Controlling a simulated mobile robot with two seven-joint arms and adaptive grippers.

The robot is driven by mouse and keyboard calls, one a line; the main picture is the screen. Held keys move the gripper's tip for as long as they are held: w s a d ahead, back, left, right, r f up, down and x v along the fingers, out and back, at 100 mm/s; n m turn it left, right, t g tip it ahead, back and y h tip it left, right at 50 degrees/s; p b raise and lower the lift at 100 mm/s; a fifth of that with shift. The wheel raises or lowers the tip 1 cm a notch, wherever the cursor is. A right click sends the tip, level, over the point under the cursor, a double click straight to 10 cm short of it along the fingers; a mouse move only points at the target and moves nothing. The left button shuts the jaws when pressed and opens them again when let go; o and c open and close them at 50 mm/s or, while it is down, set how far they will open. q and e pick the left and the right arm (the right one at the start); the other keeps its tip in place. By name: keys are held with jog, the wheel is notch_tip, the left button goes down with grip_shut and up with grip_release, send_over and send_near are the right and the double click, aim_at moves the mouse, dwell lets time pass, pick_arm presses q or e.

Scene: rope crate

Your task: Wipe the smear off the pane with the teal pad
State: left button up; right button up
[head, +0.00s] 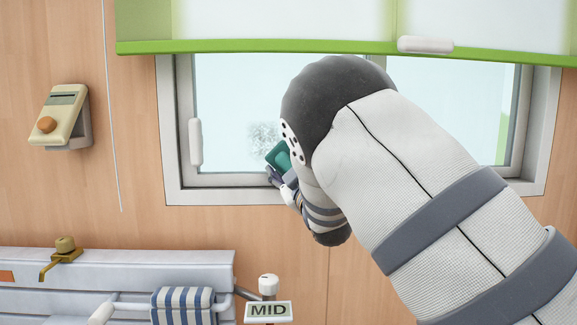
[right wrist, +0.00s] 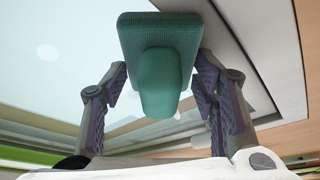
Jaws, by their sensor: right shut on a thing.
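The teal pad (head: 279,156) shows in the head view at the lower left part of the window pane (head: 228,95). In the right wrist view the pad (right wrist: 160,38) has a rounded grip (right wrist: 160,82) that sits between the fingers of my right gripper (right wrist: 163,92). My right gripper (head: 279,178) is shut on this pad. A whitish speckled smear (head: 263,138) lies on the pane just above and left of the pad. The pad's near edge overlaps it in the picture; I cannot tell whether the pad touches the glass. My left gripper is out of view.
A green-edged blind (head: 250,46) hangs over the window's top. The grey window frame (head: 172,150) has a white handle (head: 195,142) at left. A beige wall device (head: 62,112) and a cord (head: 112,130) are further left.

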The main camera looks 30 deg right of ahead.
aim_at(279, 156)
jog(key=shift+w+a+r, duration=0.35)
jog(key=shift+a+r, duration=0.2)
jog(key=shift+r, duration=0.15)
jog(key=shift+w+a+r, duration=0.35)
jog(key=shift+a+r, duration=0.15)
jog(key=shift+r, duration=0.2)
jog(key=shift+a+r, duration=0.15)
jog(key=shift+r, duration=0.05)
jog(key=shift+w+a+r, duration=0.4)
jog(key=shift+a+r, duration=0.15)
jog(key=shift+r, duration=0.05)
jog(key=shift+w+a+r, duration=0.35)
jog(key=shift+a+r, duration=0.2)
jog(key=shift+w+a+r, duration=0.35)
jog(key=shift+a+r, duration=0.25)
jog(key=shift+r, duration=0.1)
jog(key=shift+w+a+r, duration=0.35)
jog(key=shift+a+r, duration=0.25)
jog(key=shift+r, duration=0.05)
